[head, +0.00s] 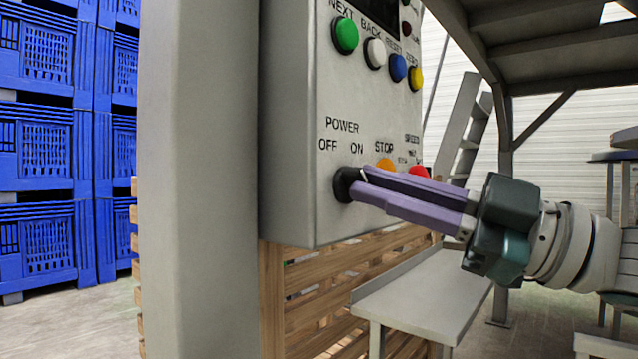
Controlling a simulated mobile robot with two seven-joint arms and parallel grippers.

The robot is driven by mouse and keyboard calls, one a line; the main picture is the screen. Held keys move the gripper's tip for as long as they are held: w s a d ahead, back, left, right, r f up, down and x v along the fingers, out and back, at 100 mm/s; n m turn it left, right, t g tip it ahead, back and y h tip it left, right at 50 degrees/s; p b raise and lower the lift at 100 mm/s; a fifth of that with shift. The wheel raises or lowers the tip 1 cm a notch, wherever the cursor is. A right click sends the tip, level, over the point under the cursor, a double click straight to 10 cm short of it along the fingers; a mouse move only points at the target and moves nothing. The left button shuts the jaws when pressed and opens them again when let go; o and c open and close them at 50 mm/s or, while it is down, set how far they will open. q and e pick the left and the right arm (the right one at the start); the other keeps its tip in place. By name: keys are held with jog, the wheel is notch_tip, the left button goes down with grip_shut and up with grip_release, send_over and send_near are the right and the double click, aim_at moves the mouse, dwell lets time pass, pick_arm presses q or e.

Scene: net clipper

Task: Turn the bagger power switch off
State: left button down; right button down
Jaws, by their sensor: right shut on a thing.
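The control box (300,215) of the bagger fills the middle of the head view. Its black power switch knob (343,184) sits at the lower left of the front panel, below the "POWER OFF ON" lettering. My right gripper (362,182) comes in from the right, with its purple fingers shut on the power switch knob. The fingers partly cover the knob, and its exact turn angle is hard to tell. A small white mark shows at the knob's right edge. My left gripper is not in view.
Green (345,35), white (375,53), blue (398,67) and yellow buttons line the upper panel. An orange button and a red button (419,172) sit just above my fingers. A grey post (198,180) stands left; blue crates (40,150) are stacked behind. A grey bench (430,300) is below.

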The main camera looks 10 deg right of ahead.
jog(key=shift+n, duration=0.4)
jog(key=c, duration=0.9)
grip_release()
jog(key=v, duration=1)
jog(key=shift+r, duration=0.15)
